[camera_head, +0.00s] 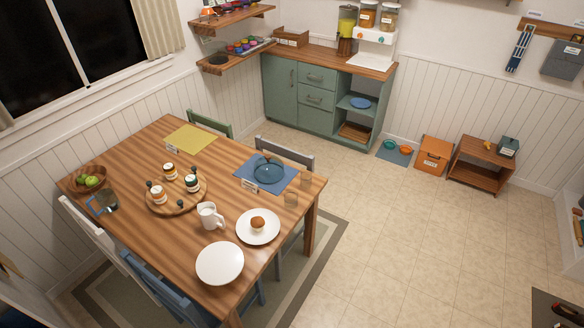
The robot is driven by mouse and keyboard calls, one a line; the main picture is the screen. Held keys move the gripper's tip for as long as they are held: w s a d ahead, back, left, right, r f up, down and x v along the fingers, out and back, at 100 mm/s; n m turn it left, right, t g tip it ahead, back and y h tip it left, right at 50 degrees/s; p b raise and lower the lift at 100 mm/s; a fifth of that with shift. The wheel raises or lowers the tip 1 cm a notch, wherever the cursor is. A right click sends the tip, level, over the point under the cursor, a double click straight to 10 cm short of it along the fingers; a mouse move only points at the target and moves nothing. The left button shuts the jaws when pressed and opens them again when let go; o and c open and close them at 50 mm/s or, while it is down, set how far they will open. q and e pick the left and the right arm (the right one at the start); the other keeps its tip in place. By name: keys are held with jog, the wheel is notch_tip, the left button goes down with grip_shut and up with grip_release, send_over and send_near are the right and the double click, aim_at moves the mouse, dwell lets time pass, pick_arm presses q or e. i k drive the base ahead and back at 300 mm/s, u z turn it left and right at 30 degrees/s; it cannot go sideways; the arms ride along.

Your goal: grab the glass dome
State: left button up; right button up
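On the blue placemat (252,183) near the table's far right corner is a round, dark blue, see-through shape with a small brownish spot at its top, which looks like the glass dome (268,172). I cannot tell whether it is a dome over a plate or only a plate. It stands apart from the two clear glasses (291,199) to its right. Neither of my grippers is in view.
The wooden table (135,165) also holds a white mug (210,216), a muffin (258,223) on a white plate, an empty white plate (220,263), a round wooden tray (160,208) with jars, and a fruit bowl (90,178). Chairs surround it.

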aim_at(269, 169)
jog(key=z, duration=1)
jog(key=i, duration=2.8)
jog(key=u, duration=3.85)
jog(key=i, duration=0.1)
jog(key=z, duration=0.2)
